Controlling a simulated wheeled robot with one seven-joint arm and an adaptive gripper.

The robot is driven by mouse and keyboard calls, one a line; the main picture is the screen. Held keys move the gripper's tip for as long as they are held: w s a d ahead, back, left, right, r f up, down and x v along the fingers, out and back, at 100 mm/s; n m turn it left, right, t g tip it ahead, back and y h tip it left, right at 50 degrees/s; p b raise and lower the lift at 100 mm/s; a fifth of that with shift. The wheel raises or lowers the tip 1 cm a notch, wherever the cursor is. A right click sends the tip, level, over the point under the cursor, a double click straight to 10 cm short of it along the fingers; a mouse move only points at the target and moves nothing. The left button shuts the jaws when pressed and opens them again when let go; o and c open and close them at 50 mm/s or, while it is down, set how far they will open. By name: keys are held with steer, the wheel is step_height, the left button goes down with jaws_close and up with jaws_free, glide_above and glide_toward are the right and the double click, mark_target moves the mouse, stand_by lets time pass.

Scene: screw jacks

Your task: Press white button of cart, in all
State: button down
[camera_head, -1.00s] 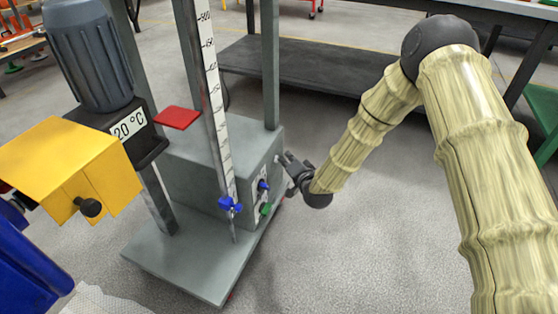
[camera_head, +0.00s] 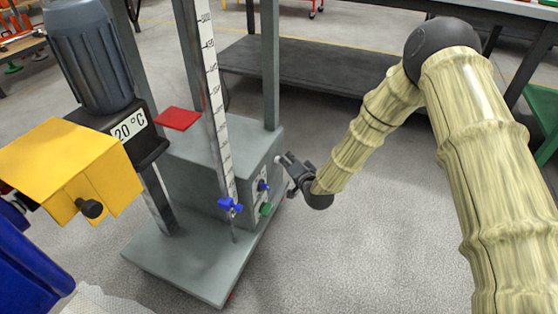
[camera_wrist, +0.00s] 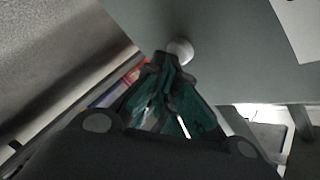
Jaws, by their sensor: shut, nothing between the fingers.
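The grey cart (camera_head: 190,262) stands left of centre in the head view, with a box-shaped body, upright posts and a ruler. The white button (camera_wrist: 181,50) is a round knob on the cart's grey panel in the wrist view. It is a small pale spot in the head view (camera_head: 277,159). My gripper (camera_head: 286,160) is shut and empty, at the right side of the cart's body, pointing at the panel. In the wrist view its fingertips (camera_wrist: 166,62) overlap the button's lower left edge. I cannot tell whether they touch it.
Below the button are a blue knob (camera_head: 263,186) and a green knob (camera_head: 266,209) on the cart panel. A red plate (camera_head: 178,118) lies on top of the cart body. A dark low shelf (camera_head: 320,75) stands behind. The floor right of the cart is clear.

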steer(key=shift+s+d, duration=0.2)
steer(key=shift+d, duration=0.4)
steer(key=shift+d, duration=0.1)
steer(key=shift+s+d+p, duration=0.25)
steer(key=shift+d+p, duration=0.05)
steer(key=shift+d, duration=0.45)
steer(key=shift+s+d+p, duration=0.3)
steer(key=shift+d, duration=0.5)
steer(key=shift+s+d+p, duration=0.25)
steer(key=shift+d+p, duration=0.05)
steer(key=shift+d, duration=0.45)
